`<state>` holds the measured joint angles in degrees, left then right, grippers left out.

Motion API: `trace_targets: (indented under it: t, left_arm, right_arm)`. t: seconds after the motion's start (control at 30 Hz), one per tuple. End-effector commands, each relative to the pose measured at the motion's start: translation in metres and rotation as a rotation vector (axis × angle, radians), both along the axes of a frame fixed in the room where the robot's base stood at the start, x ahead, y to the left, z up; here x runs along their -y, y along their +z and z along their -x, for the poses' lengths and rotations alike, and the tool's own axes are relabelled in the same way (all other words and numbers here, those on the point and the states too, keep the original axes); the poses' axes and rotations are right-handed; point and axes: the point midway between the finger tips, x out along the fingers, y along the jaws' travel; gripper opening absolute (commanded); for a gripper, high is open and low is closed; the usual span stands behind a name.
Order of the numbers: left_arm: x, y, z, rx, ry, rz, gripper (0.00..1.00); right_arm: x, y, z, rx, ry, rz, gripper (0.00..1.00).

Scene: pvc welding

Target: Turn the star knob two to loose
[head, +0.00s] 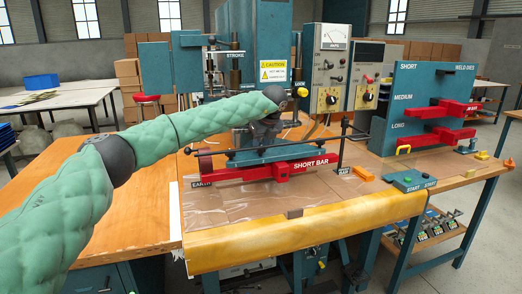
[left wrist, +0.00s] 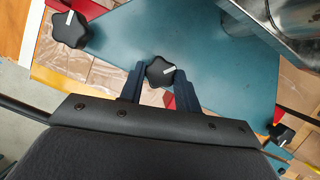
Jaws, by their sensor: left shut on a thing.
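Three black star knobs with white marks sit along a teal plate (left wrist: 120,45) in the left wrist view: one at the upper left (left wrist: 69,31), a middle star knob (left wrist: 159,70), and one at the lower right (left wrist: 281,134). My left gripper (left wrist: 159,80) has its two dark fingers on either side of the middle star knob and is shut on it. In the head view my left gripper (head: 264,136) reaches down over the middle of the red short bar (head: 300,164), and hides the middle knob there. My right gripper is not in view.
The welding machine (head: 262,40) rises close behind the bar. A control panel (head: 332,62) and a teal rack (head: 408,95) with red bars stand to the right. A start-button box (head: 410,181) is at the front right. The wooden table (head: 130,205) is clear at left.

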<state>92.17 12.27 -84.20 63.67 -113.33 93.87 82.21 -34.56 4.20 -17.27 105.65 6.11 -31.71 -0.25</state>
Motion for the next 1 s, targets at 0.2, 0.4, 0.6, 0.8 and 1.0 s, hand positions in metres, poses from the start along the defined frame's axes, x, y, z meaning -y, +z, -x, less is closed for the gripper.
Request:
trace_targets:
  t: [0.2,0.4,0.6,0.8,1.0]
  left_arm:
    - [0.002,-0.002,-0.002,0.001,0.199,0.0,0.1]
    - [0.003,0.0,-0.003,0.001,0.378,0.0,0.1]
    - [0.004,0.0,-0.004,0.002,0.526,0.001,0.1]
    - [0.004,0.001,-0.005,0.002,0.628,0.001,0.1]
    - [0.004,0.001,-0.005,0.001,0.683,0.001,0.1]
  right_arm:
    - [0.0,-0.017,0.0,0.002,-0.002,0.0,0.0]
    - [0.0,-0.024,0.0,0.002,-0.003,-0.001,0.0]
    - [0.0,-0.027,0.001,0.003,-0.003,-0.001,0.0]
    - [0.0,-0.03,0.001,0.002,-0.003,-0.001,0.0]
    - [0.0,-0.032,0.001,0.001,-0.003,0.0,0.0]
